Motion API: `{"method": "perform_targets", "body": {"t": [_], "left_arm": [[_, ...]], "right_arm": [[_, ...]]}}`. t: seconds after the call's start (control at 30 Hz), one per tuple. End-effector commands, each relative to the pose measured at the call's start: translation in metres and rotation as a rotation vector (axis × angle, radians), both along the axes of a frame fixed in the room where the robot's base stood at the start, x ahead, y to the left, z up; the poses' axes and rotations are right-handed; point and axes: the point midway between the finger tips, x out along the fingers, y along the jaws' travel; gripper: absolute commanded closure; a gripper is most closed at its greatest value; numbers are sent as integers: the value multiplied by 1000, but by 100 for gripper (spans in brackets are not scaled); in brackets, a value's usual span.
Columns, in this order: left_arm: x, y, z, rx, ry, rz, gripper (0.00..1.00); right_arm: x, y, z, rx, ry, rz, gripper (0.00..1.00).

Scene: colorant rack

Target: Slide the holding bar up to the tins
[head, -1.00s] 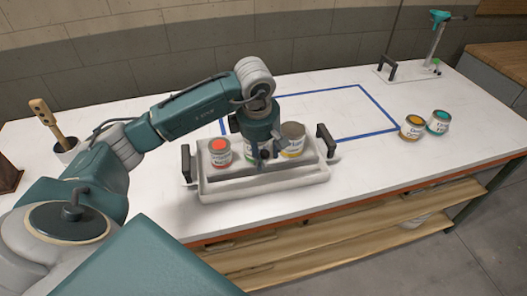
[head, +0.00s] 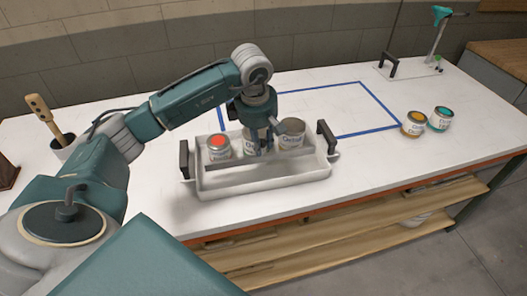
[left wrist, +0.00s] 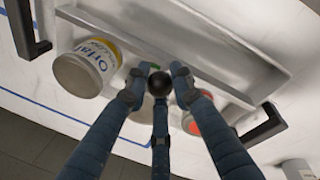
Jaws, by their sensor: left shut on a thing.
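A white tray (head: 262,185) with black end handles holds a row of tins along its back: a red-topped tin (head: 218,148), a middle tin (head: 250,146) partly hidden by my gripper, and a grey-topped tin (head: 291,134) with a yellow label. The pale holding bar (head: 222,166) runs lengthwise in front of them, close to them; I cannot tell if it touches. My left gripper (head: 262,148) is over the middle of the bar, its fingers shut around a black knob (left wrist: 160,83). My right gripper is not in view.
Two loose tins, orange-topped (head: 413,123) and teal-topped (head: 440,118), stand on the white table to the right. A blue taped outline (head: 370,133) lies behind the tray. A stand with a teal head (head: 440,30) is at the back right. A pot with a wooden-handled tool (head: 45,120) is at left.

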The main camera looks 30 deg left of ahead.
Motion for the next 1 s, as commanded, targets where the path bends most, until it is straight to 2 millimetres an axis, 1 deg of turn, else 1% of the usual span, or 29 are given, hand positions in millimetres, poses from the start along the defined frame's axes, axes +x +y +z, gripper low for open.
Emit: {"method": "perform_targets", "body": {"t": [0.2,0.23,0.3,0.57,0.67,0.77,0.87,1.0], "left_arm": [[0,1,0,2,-1,1,100],[0,1,0,2,-1,1,73],[0,1,0,2,0,1,59],[0,0,0,1,0,1,58],[0,0,4,1,-2,0,58],[-1,0,16,1,-5,1,58],[-5,0,34,1,-7,1,58],[-10,-2,65,0,-7,1,58]], "right_arm": [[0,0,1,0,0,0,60],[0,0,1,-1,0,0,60],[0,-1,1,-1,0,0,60],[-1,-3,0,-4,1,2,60],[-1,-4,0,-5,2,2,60],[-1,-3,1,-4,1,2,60],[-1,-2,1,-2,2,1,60],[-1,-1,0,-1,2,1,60]]}}
